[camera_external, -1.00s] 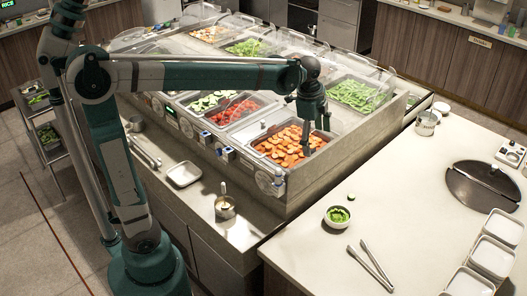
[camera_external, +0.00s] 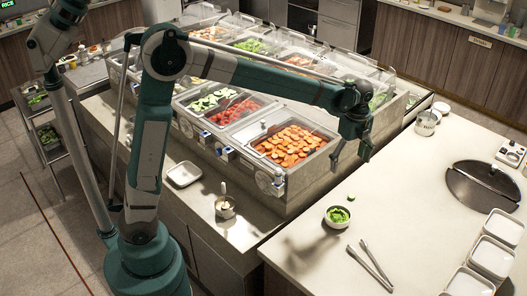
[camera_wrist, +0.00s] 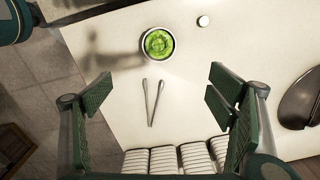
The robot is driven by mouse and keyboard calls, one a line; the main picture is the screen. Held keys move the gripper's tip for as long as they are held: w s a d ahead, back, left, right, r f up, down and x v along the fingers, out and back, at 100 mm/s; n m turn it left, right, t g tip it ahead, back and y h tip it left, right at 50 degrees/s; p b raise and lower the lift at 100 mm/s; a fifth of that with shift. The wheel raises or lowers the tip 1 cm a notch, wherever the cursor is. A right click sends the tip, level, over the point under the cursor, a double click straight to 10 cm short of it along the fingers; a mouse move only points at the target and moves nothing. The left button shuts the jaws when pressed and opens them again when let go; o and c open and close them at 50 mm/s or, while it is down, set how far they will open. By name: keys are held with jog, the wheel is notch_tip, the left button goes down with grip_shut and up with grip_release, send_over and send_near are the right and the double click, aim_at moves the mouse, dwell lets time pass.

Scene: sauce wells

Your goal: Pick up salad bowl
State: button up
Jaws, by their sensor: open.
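The salad bowl (camera_external: 337,217) is a small white bowl with green leaves in it, standing upright on the pale counter at the right. In the wrist view the salad bowl (camera_wrist: 158,45) lies ahead, between the two fingers' lines and beyond their tips. My gripper (camera_external: 366,157) is above and a little behind the bowl, over the counter's back left part and apart from it. In the wrist view my gripper (camera_wrist: 160,92) is open, its green padded fingers wide apart with nothing between them.
Metal tongs (camera_external: 371,264) lie just in front of the bowl. White square dishes (camera_external: 492,257) stand at the right edge. A small green-topped piece (camera_external: 351,197) lies behind the bowl. The salad bar, with a pan of orange slices (camera_external: 291,146), is at left. The counter's middle is clear.

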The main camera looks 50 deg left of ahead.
send_over(338, 217)
notch_tip(338, 217, down, 21)
jog(key=shift+w+r, duration=0.1)
jog(key=shift+w, duration=0.05)
jog(key=shift+f, duration=0.45)
jog(key=shift+f, duration=1.25)
jog(key=shift+a+f+b, duration=0.1)
jog(key=shift+f+b, duration=0.3)
jog(key=shift+f, duration=2.2)
jog(key=c, duration=1.1)
jog(key=shift+r, duration=0.1)
